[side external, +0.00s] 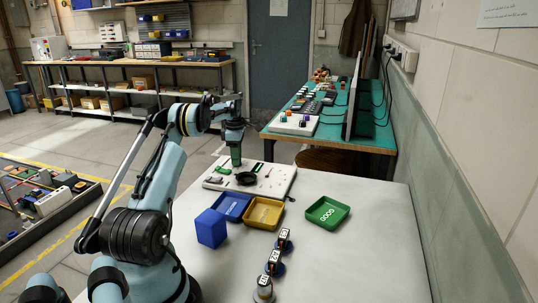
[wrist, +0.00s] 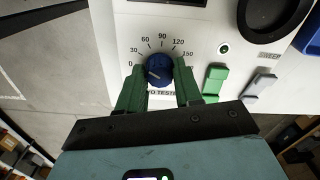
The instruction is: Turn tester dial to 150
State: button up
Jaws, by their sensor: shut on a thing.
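The tester (side external: 268,180) is a white panel on the white bench; the wrist view shows it close up (wrist: 205,25). Its blue dial (wrist: 158,70) has a printed scale from 0 to 150. The dial's pale pointer mark is directed to the lower left, near the 0 end. My gripper (wrist: 159,66) has its green fingers on the left and right of the dial, shut on it. In the side external view my gripper (side external: 236,163) reaches down to the panel, and the dial is hidden there.
Green (wrist: 214,80) and grey (wrist: 258,84) switches and a dark round part (wrist: 273,12) sit right of the dial. Blue (side external: 233,207), yellow (side external: 263,213) and green (side external: 328,212) trays, a blue box (side external: 211,228) and several servos (side external: 273,262) stand on the bench. The bench's right side is clear.

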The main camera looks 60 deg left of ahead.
jog(key=m, duration=0.5)
jog(key=shift+m, duration=0.4)
jog(key=m, duration=1.2)
jog(key=shift+m, duration=0.3)
jog(key=m, duration=0.5)
jog(key=shift+m, duration=0.3)
jog(key=o, duration=1)
jog(key=shift+o, duration=0.2)
